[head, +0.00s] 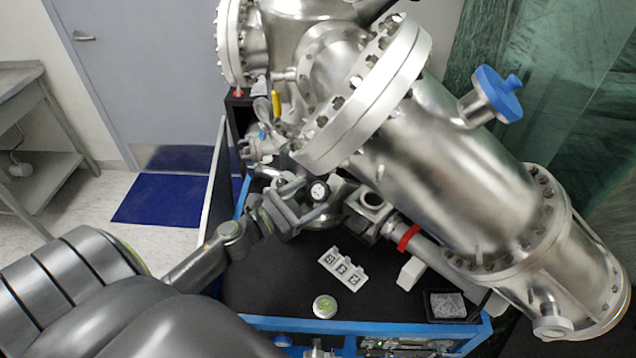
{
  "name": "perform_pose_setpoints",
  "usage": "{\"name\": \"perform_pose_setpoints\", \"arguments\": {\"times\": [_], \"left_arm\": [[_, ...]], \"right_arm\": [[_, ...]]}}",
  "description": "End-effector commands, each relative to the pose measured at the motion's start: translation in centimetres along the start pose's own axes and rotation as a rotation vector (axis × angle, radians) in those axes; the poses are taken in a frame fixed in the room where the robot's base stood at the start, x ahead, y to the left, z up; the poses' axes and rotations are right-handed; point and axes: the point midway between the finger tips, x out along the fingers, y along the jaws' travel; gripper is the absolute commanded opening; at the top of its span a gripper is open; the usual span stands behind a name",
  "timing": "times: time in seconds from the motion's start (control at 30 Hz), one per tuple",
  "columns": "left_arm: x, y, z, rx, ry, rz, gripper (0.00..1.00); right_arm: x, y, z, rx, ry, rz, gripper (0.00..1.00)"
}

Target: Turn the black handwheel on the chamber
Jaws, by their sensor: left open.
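The steel chamber (430,160) runs diagonally from the top middle to the lower right. No black handwheel shows clearly; a dark piece (386,8) is cut by the top edge, and I cannot tell if it is part of the wheel. My left gripper (288,206) is open, below the chamber's large flange (365,95), close to a small round gauge (318,191) and metal fittings. I cannot tell whether it touches them. My right gripper is not in view.
A blue-handled valve (497,92) sticks up from the chamber. The black bench top (270,280) holds a white numbered block (343,268), a round green-topped tin (325,306) and a small dark tray (447,306). A blue mat (163,202) lies by the door.

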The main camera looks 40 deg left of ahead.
Motion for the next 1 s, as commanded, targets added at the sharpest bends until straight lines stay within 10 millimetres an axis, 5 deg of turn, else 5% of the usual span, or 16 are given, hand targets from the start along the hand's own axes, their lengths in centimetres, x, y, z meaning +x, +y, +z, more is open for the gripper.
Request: {"name": "perform_pose_setpoints", "arguments": {"times": [0.23,0.63,1.0], "left_arm": [[2.8,0.0,0.2,0.000,0.000,0.000,0.70],[3.4,-0.1,-0.1,0.001,0.000,-0.001,0.70],[3.4,-0.1,-0.1,0.001,0.001,-0.001,0.26]], "right_arm": [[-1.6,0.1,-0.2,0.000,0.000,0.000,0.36],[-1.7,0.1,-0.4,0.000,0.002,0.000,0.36],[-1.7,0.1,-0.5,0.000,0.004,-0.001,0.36]]}}
